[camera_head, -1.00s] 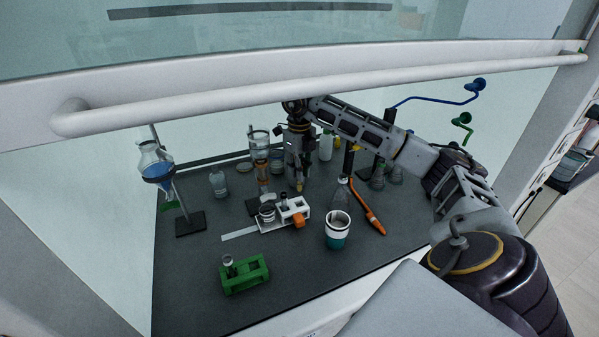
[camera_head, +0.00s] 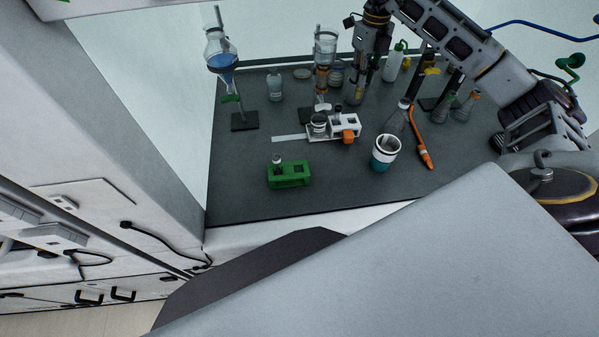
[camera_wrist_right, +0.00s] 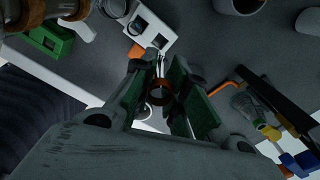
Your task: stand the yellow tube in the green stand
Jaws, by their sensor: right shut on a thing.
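The green stand (camera_head: 289,180) sits at the front left of the dark worktop, with a small vial (camera_head: 277,161) in its left opening and its right opening empty. It also shows at the upper left of the right wrist view (camera_wrist_right: 50,38). My right gripper (camera_head: 356,97) points down over the back middle of the worktop. It is shut on the yellow tube (camera_wrist_right: 160,94), whose orange-yellow ring end shows between the fingers in the right wrist view. The fingers hide most of the tube. My left gripper is in no view.
A white rack (camera_head: 322,131) stands between my right gripper and the green stand. A teal-banded cup (camera_head: 384,158) and an orange tool (camera_head: 423,150) are to the right. The worktop around the green stand is clear.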

